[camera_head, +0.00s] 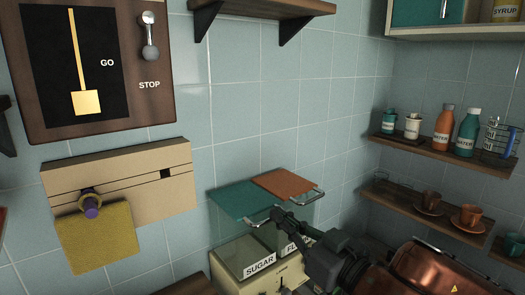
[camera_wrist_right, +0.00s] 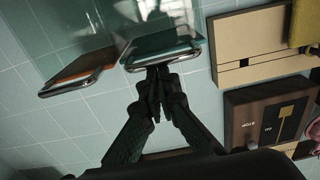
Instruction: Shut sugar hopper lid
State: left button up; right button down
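The sugar hopper (camera_head: 258,268) is a pale box with a SUGAR label, low in the head view. Its teal lid (camera_head: 238,199) stands raised and open, with a metal bar handle along its front edge. My right gripper (camera_head: 277,213) is at the right end of that handle. In the right wrist view, the fingers of my right gripper (camera_wrist_right: 158,72) come together at the bar of the teal lid (camera_wrist_right: 165,44). They look shut, at or touching the bar; I cannot tell whether the bar is between them. My left gripper is not in view.
The FLOUR hopper's orange lid (camera_head: 285,183) stands open just right of the teal one. A copper vessel (camera_head: 435,270) is at the lower right. Shelves with bottles and cups (camera_head: 430,205) line the right wall. A wooden panel with a yellow cloth (camera_head: 95,238) hangs at left.

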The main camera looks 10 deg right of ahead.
notch_tip(320, 180, down, 2)
jog(key=shift+a+f, duration=0.1)
jog(key=shift+a, duration=0.05)
notch_tip(320, 180, up, 6)
jog(key=f+p, duration=0.1)
jog(key=p, duration=0.1)
jog(key=s+d+f+b, duration=0.3)
jog(key=s+d+f, duration=0.1)
jog(key=s, duration=0.4)
jog(key=shift+d, duration=0.45)
